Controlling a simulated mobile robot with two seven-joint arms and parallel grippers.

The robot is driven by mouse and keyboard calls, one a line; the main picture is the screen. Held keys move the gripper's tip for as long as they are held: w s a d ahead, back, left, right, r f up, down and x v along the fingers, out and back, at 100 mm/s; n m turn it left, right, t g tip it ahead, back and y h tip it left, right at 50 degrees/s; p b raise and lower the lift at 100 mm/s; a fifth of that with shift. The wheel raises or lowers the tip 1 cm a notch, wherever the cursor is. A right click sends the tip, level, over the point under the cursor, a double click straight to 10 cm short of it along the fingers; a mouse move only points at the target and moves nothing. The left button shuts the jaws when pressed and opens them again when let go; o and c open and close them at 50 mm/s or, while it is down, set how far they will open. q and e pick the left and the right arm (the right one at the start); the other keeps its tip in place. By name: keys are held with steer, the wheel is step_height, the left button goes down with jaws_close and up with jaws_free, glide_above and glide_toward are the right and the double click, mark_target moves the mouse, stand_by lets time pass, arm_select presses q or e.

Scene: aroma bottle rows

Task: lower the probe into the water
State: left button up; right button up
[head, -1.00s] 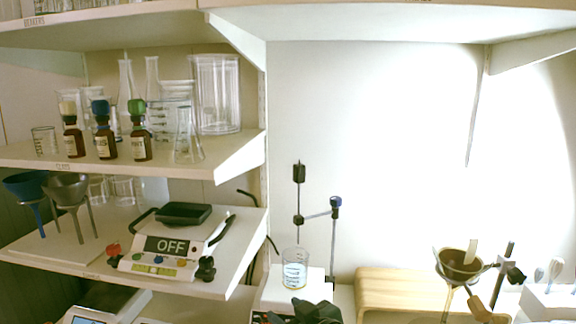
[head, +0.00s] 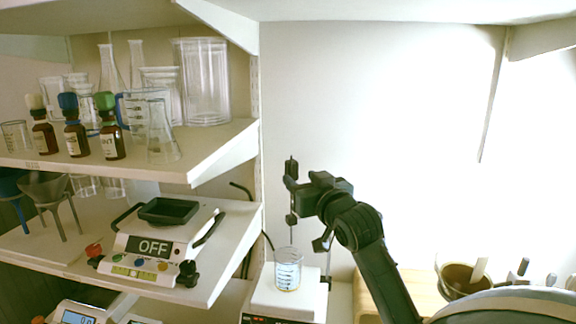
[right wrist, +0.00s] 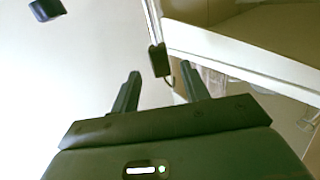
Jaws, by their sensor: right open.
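The probe (head: 291,168) is a slim upright piece with a black block on top and a dark clamp below it, above the glass beaker. The beaker (head: 288,272) holds a little clear liquid and stands on a white hot plate (head: 312,297). My right gripper (head: 297,192) is beside the probe, coming from the right. In the right wrist view my gripper (right wrist: 160,82) is open, and the probe's black block (right wrist: 159,60) shows between and just beyond its fingertips. No grip on it shows. The gripper hides much of the stand. My left gripper is out of view.
Shelves on the left carry brown bottles (head: 75,139), glassware and a scale reading OFF (head: 155,246); the shelf edge is close left of the probe. A wooden board (head: 362,300) and a brown bowl (head: 456,279) are at right. The wall behind is bare.

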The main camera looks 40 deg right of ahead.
mark_target(288, 169)
steer(key=p+x, duration=0.1)
steer(key=x, duration=0.7)
steer(key=shift+f, duration=0.1)
jaws_close()
stand_by(0.4)
